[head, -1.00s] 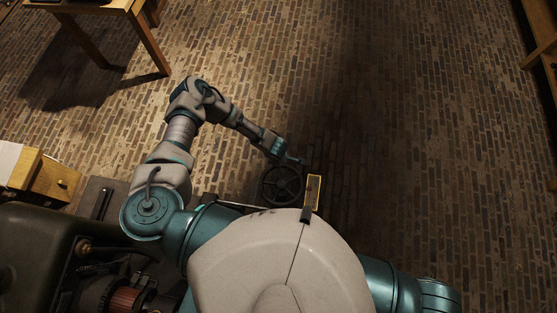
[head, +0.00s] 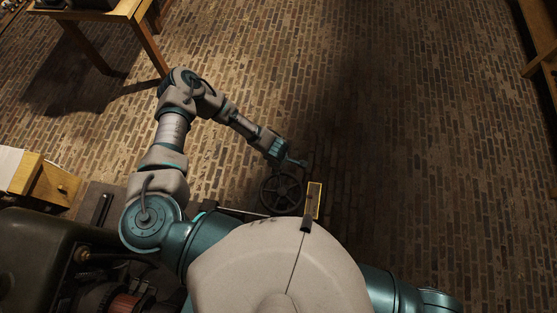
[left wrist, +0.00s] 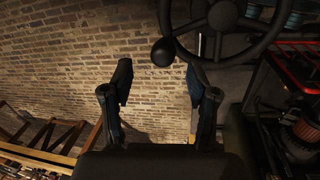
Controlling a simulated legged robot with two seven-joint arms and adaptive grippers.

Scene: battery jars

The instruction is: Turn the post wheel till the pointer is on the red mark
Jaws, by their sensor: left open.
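The post wheel (head: 282,193) is a dark spoked wheel in front of my body in the head view. It also shows at the top right of the left wrist view (left wrist: 222,15), where a dark round knob (left wrist: 163,52) stands at its rim. A narrow plate with a yellow edge (head: 314,200) is right of the wheel; I cannot make out pointer or red mark. My left gripper (head: 292,160) is just beyond the wheel's far rim. In the left wrist view its fingers (left wrist: 157,72) are apart and empty, with the knob just ahead between them. My right gripper is out of view.
Brick paving is clear beyond and right of the wheel. A wooden table (head: 142,40) stands at the far left and a wooden drawer unit (head: 50,182) at the left. A dark machine (head: 40,250) fills the lower left. Wooden furniture edges the far right.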

